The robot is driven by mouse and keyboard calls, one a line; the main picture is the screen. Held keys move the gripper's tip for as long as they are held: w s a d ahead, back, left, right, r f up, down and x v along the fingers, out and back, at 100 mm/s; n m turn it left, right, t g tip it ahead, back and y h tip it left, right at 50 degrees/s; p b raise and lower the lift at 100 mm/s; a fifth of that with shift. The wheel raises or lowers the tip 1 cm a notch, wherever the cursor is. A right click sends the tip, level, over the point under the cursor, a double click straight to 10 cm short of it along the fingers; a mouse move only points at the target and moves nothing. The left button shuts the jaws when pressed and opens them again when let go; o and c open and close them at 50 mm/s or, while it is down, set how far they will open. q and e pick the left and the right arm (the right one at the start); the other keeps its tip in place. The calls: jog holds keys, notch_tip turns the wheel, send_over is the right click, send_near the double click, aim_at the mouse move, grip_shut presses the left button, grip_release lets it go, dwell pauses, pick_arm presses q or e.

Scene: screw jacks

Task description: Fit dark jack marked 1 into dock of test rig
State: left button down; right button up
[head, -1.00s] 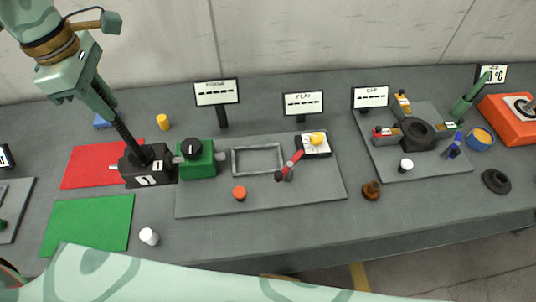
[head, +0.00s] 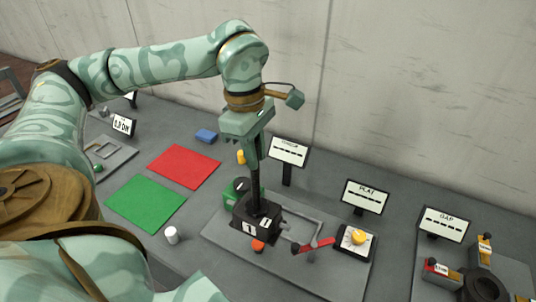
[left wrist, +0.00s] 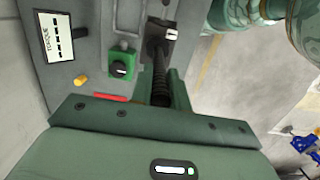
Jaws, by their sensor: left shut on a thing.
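The dark jack marked 1 (head: 246,226) is upright, its black screw column rising from a box-shaped base. My left gripper (head: 254,158) is shut on the column above the base. The jack also shows in the left wrist view (left wrist: 155,31), with its column running up between my fingers (left wrist: 162,88). My right gripper is not in view.
An orange button (head: 258,246) lies in front. Red (head: 184,166) and green (head: 146,203) mats lie left.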

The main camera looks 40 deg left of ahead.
pick_arm(q)
jog(key=w+d+f+p, duration=0.1)
jog(key=w+d+f, duration=0.2)
jog(key=w+f, duration=0.9)
jog(key=shift+w+d, duration=0.2)
jog(key=shift+w, duration=0.25)
jog(key=shift+f, duration=0.1)
jog(key=c, duration=1.8)
grip_release()
jog(key=shift+s+f, duration=0.15)
jog(key=shift+f, duration=0.15)
jog(key=o, duration=0.5)
jog(key=shift+c, duration=0.2)
jog(key=shift+s+r, duration=0.1)
notch_tip(320, 180, up, 12)
jog(key=a, duration=0.1)
jog(key=shift+a, duration=0.2)
